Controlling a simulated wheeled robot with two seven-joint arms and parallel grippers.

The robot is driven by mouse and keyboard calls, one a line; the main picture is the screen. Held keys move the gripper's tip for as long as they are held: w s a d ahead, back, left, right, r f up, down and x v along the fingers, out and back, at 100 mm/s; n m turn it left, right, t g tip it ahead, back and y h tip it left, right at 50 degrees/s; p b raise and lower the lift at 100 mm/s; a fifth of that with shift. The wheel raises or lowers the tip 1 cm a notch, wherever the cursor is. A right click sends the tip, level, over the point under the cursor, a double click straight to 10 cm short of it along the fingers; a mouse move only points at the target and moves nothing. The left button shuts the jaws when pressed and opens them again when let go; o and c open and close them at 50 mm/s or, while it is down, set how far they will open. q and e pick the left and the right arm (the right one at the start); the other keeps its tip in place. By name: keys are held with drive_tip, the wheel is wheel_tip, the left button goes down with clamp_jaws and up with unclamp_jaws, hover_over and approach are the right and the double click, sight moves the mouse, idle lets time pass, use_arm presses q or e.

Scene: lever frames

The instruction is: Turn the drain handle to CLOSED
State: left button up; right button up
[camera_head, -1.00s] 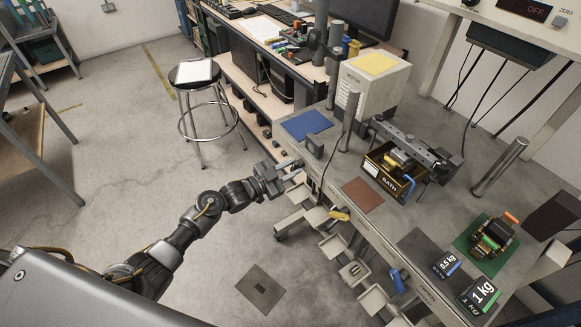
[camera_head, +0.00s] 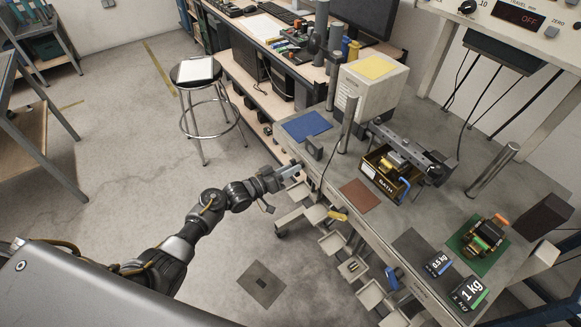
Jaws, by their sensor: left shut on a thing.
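My left gripper (camera_head: 289,172) is at the near left end of the grey workbench (camera_head: 335,187), low against its front edge. It is shut on a small part there, which I take to be the drain handle; the fingers hide most of it, and no CLOSED mark can be read. A yellow handle (camera_head: 338,215) and a blue handle (camera_head: 392,280) show further right along the bench front, both apart from the gripper. The box marked BATH (camera_head: 378,178) stands on the bench, with a blue lever (camera_head: 405,190) at its right side. My right gripper is not in view.
Several open pale trays (camera_head: 332,243) stick out below the bench front, right of my left gripper. A round stool (camera_head: 196,72) stands behind on the floor. A blue mat (camera_head: 306,125) and a brown mat (camera_head: 360,195) lie on the bench.

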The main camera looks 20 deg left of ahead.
use_arm(q)
drive_tip(key=shift+n+p, duration=0.3)
drive_tip(key=shift+n, duration=0.9)
drive_tip(key=o, duration=0.8)
drive_tip(key=shift+a, duration=0.1)
drive_tip(key=b+v, duration=0.2)
drive_tip(key=v, duration=0.8)
drive_tip(key=shift+s+a, duration=0.2)
drive_tip(key=shift+s, duration=0.1)
